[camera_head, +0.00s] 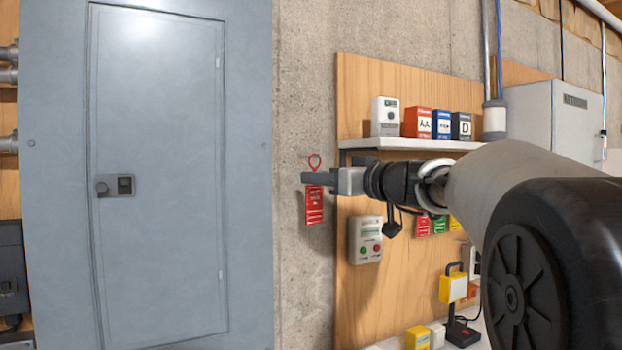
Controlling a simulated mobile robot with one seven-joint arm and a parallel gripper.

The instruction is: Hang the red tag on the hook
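The red tag (314,206) hangs upright in front of the bare concrete wall, just right of the grey panel. It has white lettering and a red loop (314,161) at its top. My gripper (317,179) reaches in from the right, with its fingers across the upper part of the tag, between the loop and the lettering. It appears shut on the tag; the far finger is hidden. A small dark bit of the hook (306,156) shows at the wall beside the loop. I cannot tell whether the loop is around it or only in front of it.
The grey electrical panel (160,180) with a closed door stands left. A wooden board (350,290) right of the tag carries a shelf (430,144) with several small boxes and a button box (365,240). The concrete below the tag is clear.

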